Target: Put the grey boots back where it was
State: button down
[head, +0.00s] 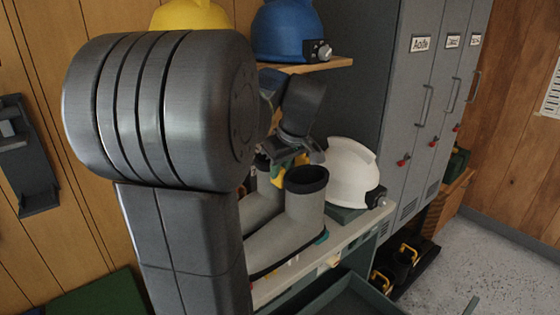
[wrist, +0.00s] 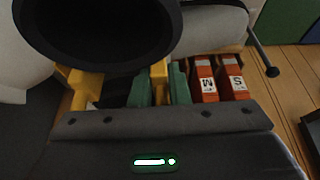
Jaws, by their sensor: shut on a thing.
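The grey boots (head: 300,208) show in the head view with dark rims, side by side over the pale bench top (head: 352,232). My arm hides part of them. My gripper (head: 287,172) is at the tops of the boots, and its yellow fingers are shut on them. In the wrist view, a boot's dark round opening (wrist: 100,30) fills the upper left, between and beyond the yellow fingers of my gripper (wrist: 120,78). Whether the soles touch the bench top cannot be told.
A white helmet (head: 350,172) stands just right of the boots. A blue helmet (head: 287,32) sits on a shelf (head: 325,64) above. Red pieces marked M (wrist: 205,80) and S (wrist: 234,80) lie near my fingers. Grey lockers (head: 425,65) stand right; black boots (head: 402,262) are low down.

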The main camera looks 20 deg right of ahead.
jog(key=shift+f, duration=0.3)
jog(key=shift+f+b, duration=0.2)
jog(key=shift+b, duration=0.15)
jog(key=c, duration=1.7)
grip_release()
jog(key=shift+f, duration=0.1)
jog(key=o, duration=0.3)
jog(key=shift+s, duration=0.1)
jog(key=shift+r, duration=0.2)
